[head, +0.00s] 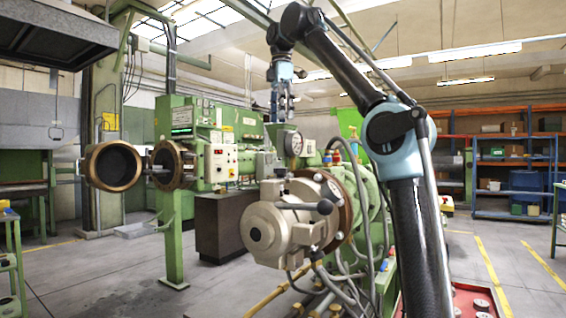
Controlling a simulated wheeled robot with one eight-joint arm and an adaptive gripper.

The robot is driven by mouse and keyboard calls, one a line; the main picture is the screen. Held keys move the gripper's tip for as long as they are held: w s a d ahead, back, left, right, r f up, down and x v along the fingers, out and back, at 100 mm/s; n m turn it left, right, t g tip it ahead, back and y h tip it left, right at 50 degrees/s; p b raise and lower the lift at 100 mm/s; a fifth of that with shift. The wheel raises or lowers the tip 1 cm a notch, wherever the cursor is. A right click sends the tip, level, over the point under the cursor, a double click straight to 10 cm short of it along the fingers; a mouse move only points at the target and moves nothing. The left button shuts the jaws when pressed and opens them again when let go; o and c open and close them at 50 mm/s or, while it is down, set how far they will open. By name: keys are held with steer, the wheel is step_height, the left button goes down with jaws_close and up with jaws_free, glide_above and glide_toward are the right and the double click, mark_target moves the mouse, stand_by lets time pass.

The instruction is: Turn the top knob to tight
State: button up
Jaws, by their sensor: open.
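My gripper (283,112) hangs from my raised arm, pointing down near the top centre, in front of the green extruder (220,140) as seen from here. Its fingers look small and apart, with nothing seen between them. Round fittings lie on a red panel (466,297) at the lower right, partly behind my arm. I cannot tell which part is the top knob.
An open round bronze-rimmed barrel end (113,166) sticks out at the left. Grey hoses (362,235) loop beside the beige unit. A green post (172,240) stands at left centre. Shelves (510,165) line the right wall, with clear floor (500,260) before them.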

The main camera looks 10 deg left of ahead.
mark_target(281, 173)
step_height(281, 173, down, 16)
steer(key=n, duration=0.3)
steer(key=shift+s+d+r, duration=0.1)
steer(key=shift+d+r, duration=0.05)
stand_by(0.9)
steer(key=c, duration=1.1)
